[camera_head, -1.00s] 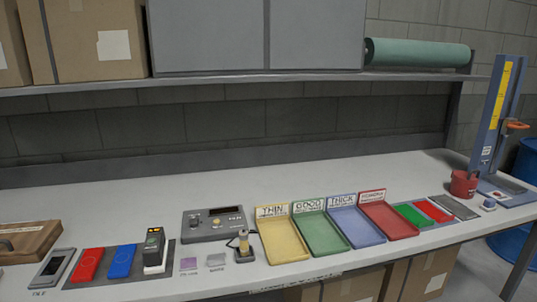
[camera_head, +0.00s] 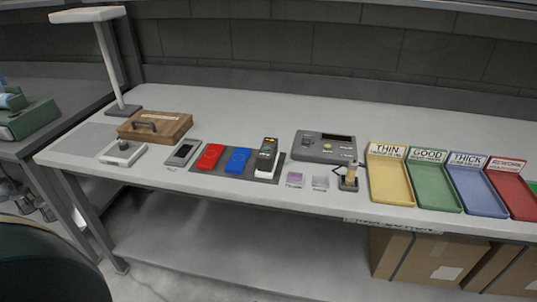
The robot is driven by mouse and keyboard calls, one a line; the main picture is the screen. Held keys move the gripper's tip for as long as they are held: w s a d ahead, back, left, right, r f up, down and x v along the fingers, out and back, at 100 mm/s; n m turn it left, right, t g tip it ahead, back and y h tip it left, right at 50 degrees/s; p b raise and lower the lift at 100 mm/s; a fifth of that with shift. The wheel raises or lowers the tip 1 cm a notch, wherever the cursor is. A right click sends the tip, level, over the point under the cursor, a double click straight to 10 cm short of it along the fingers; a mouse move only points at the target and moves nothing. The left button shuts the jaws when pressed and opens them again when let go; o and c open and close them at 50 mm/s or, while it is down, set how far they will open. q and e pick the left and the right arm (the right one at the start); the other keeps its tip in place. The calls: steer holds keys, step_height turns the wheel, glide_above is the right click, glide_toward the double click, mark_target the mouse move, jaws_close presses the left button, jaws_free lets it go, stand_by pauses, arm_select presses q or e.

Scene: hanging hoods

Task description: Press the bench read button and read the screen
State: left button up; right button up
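A grey bench unit (camera_head: 318,155) stands on the white bench, right of the middle of the head view. It has a dark display strip along its top edge, a small yellow button and other small controls. I cannot read anything on the display from here. A probe on a small stand (camera_head: 349,180) sits at its front right, joined by a dark cable. Neither of my grippers is in view.
Red (camera_head: 210,156) and blue (camera_head: 237,160) plates lie on a dark mat. Left are a small screened device (camera_head: 182,153), a wooden case (camera_head: 155,126) and a lamp (camera_head: 106,60). THIN (camera_head: 391,183), GOOD, THICK and REWORK trays stand right. The bench's front strip is mostly clear.

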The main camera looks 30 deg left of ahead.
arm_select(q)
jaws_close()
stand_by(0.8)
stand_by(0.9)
